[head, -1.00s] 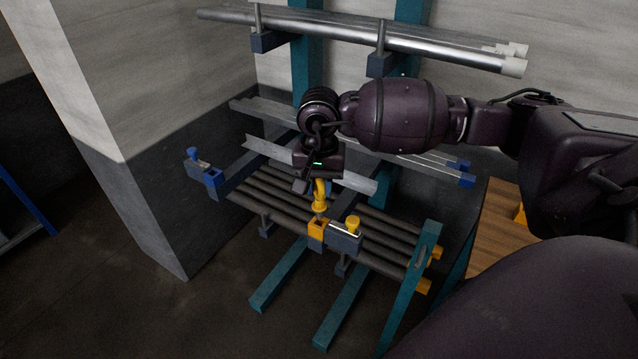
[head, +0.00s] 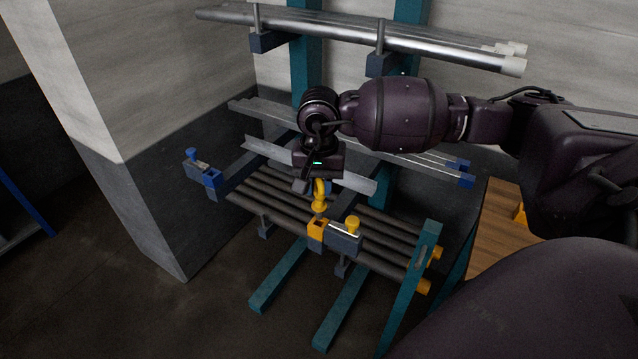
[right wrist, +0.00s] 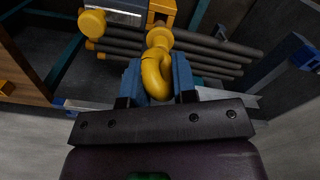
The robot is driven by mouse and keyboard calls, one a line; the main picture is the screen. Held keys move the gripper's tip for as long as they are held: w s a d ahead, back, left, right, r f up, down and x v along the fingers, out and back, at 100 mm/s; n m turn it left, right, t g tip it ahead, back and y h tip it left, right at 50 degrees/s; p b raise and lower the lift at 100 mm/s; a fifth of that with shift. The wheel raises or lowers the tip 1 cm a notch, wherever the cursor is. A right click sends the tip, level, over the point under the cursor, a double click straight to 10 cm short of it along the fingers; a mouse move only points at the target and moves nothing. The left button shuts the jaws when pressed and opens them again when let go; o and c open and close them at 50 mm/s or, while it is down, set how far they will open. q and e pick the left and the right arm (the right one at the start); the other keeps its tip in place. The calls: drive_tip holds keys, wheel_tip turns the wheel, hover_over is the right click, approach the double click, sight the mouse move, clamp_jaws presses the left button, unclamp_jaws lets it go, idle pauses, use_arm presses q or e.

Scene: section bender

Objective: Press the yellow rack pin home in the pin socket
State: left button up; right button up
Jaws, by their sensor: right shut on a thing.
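The yellow rack pin (head: 319,197) has a curved, hook-like handle and stands roughly upright over the orange-yellow pin socket (head: 317,231) at the front end of a rack arm. My right gripper (head: 317,187) is shut on the pin's handle from above. In the right wrist view the pin's handle (right wrist: 155,72) lies between the blue-grey fingers of my gripper (right wrist: 158,82), with the socket (right wrist: 161,9) just beyond its collar. The pin's lower end is at the socket's top; how deep it sits cannot be told. My left gripper is not in view.
Dark bars (head: 280,200) lie on the rack behind. A blue pin (head: 193,156) stands on another rack arm at left. Silver tubes (head: 400,42) lie above. A wooden surface (head: 490,235) is at right.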

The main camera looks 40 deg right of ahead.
sight(319, 201)
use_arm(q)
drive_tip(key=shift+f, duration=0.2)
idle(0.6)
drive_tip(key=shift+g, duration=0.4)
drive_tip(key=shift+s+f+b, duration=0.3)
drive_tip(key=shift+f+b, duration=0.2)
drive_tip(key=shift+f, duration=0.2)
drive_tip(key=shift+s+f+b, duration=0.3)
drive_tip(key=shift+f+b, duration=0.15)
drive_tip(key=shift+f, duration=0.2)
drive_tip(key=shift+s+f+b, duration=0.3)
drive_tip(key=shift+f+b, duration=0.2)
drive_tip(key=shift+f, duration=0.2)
use_arm(e)
drive_tip(key=shift+f, duration=2.55)
drive_tip(key=o, duration=1)
drive_tip(key=shift+o, duration=0.2)
